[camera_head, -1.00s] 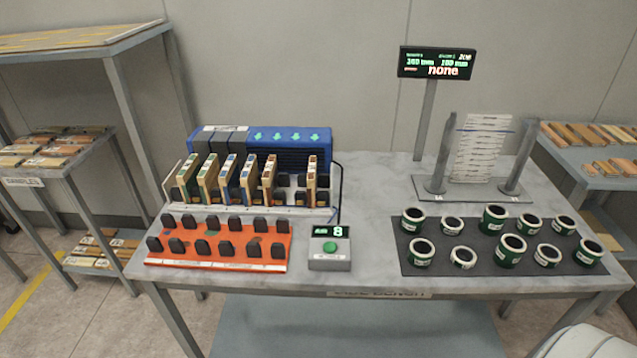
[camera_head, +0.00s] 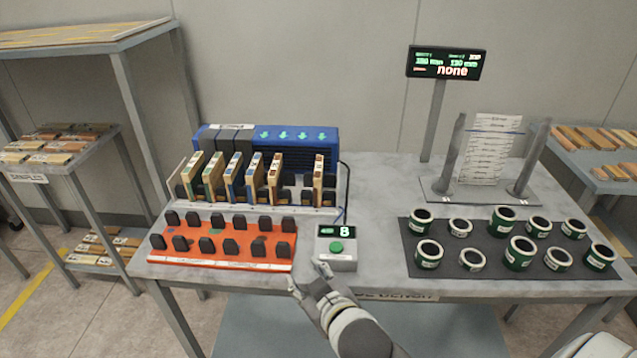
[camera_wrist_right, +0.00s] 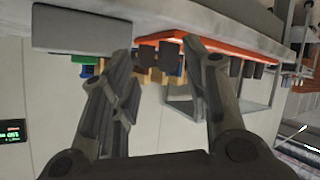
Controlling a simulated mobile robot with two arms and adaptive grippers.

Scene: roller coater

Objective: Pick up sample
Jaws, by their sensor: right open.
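Several upright wooden sample panels (camera_head: 233,178) stand in the rack at the back left of the bench, in front of a blue unit with green arrows. One more panel (camera_head: 319,180) stands apart at the rack's right end. My right gripper (camera_head: 308,278) is at the bench's front edge, below the grey button box. It is open and empty. In the right wrist view its two fingers (camera_wrist_right: 160,60) are spread, with the orange rack, the box and some panels beyond them, upside down. My left gripper is not in view.
An orange rack (camera_head: 222,262) with black holders and no panels lies in front. The button box (camera_head: 336,248) has a green button and reads 8. A display (camera_head: 446,63) reads "none".

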